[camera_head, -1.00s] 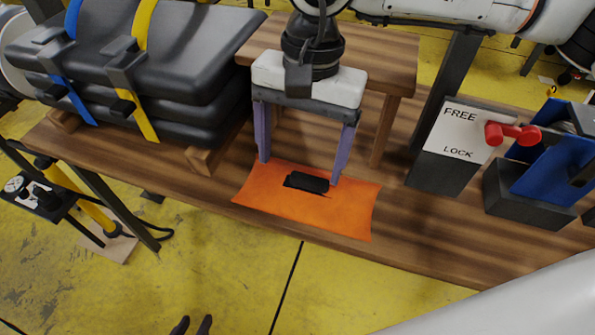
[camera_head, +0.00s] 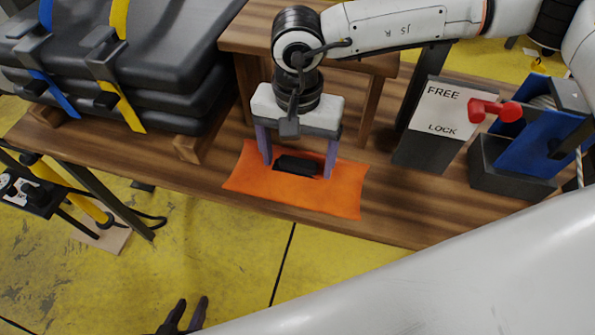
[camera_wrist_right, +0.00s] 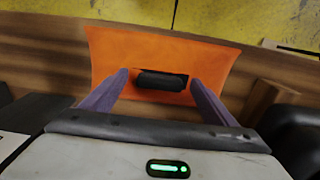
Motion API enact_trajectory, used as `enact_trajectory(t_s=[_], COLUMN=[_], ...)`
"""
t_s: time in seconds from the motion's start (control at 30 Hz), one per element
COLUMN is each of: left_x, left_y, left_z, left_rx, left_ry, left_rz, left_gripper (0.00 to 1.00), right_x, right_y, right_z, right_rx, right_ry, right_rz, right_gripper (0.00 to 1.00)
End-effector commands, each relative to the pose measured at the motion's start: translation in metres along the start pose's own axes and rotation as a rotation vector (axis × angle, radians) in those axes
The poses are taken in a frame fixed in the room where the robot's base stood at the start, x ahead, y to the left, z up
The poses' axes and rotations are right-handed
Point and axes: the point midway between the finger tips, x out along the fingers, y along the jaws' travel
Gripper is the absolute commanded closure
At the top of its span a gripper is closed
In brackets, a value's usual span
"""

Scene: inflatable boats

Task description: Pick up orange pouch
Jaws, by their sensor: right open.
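The orange pouch (camera_head: 330,195) lies flat on the wooden bench, with a black handle (camera_head: 297,165) across its middle. My right gripper (camera_head: 298,170) points down over the pouch, open, with its purple fingers on either side of the handle. In the right wrist view, the handle (camera_wrist_right: 162,81) lies between the fingertips (camera_wrist_right: 160,77), with gaps on both sides, and the pouch (camera_wrist_right: 115,52) spreads beyond them. Whether the tips touch the pouch cannot be told. My left gripper (camera_head: 194,301) shows only its dark fingers at the bottom edge, apart and empty, away from the pouch.
A raised wooden shelf (camera_head: 245,30) stands just behind the right gripper. Strapped black stacked pads (camera_head: 170,75) lie to the left. A FREE/LOCK panel (camera_head: 440,110) with a red handle (camera_head: 495,110) and a blue winch (camera_head: 540,140) stand to the right. Bare bench (camera_head: 400,220) lies between.

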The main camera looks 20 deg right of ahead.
Motion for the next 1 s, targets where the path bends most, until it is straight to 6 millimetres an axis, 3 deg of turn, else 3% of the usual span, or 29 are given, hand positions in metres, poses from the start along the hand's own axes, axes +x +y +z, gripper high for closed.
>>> enact_trajectory(t_s=[0.2,0.6,0.87,1.0], left_x=[0.0,0.0,0.001,0.002], left_y=[-0.001,-0.002,-0.002,-0.002], left_z=[0.001,0.002,0.002,0.004], left_rx=[0.0,0.001,0.001,0.001], left_ry=[-0.002,-0.004,-0.004,-0.005], left_rz=[-0.002,-0.003,-0.003,-0.003], left_gripper=[0.69,0.69,0.69,0.69], right_x=[0.001,0.0,-0.003,-0.02], right_y=[0.0,0.0,-0.001,-0.001], right_z=[0.0,0.0,0.0,-0.001], right_rx=[0.001,0.001,0.001,0.001], right_ry=[0.0,0.0,0.001,0.002], right_rz=[-0.001,-0.001,-0.004,-0.005], right_gripper=[0.21,0.88,0.89,0.89])
